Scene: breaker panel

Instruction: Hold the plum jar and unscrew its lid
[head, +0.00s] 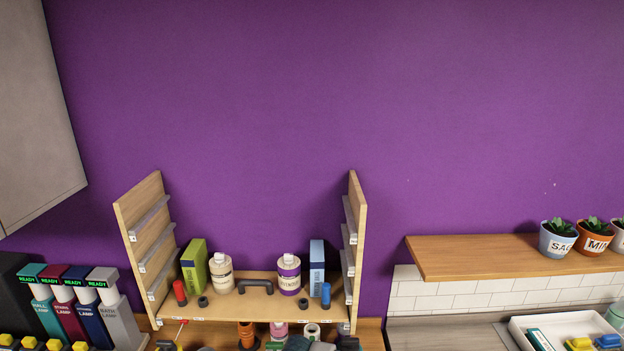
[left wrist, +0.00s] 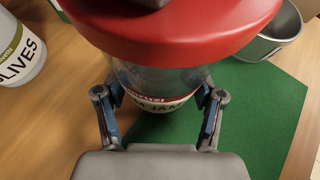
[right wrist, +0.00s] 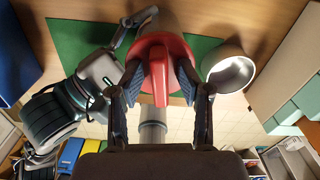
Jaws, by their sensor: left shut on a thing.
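The plum jar (left wrist: 158,102) is clear, with a partly readable label ending in "JAM" and a wide red lid (left wrist: 175,35). It stands over a green mat in the left wrist view. My left gripper (left wrist: 160,112) is shut on the jar body, one finger on each side below the lid. In the right wrist view the red lid (right wrist: 160,55) has a raised bar facing my right gripper (right wrist: 157,88). The right fingers are spread on either side of the bar, with small gaps. Neither jar nor grippers show clearly in the head view.
An olives jar (left wrist: 20,50) stands left of the plum jar. A grey metal pot (left wrist: 268,38) stands to the right, by the green mat (left wrist: 265,105). A wooden rack (head: 225,308) with bottles and boxes stands at the back, against the purple wall.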

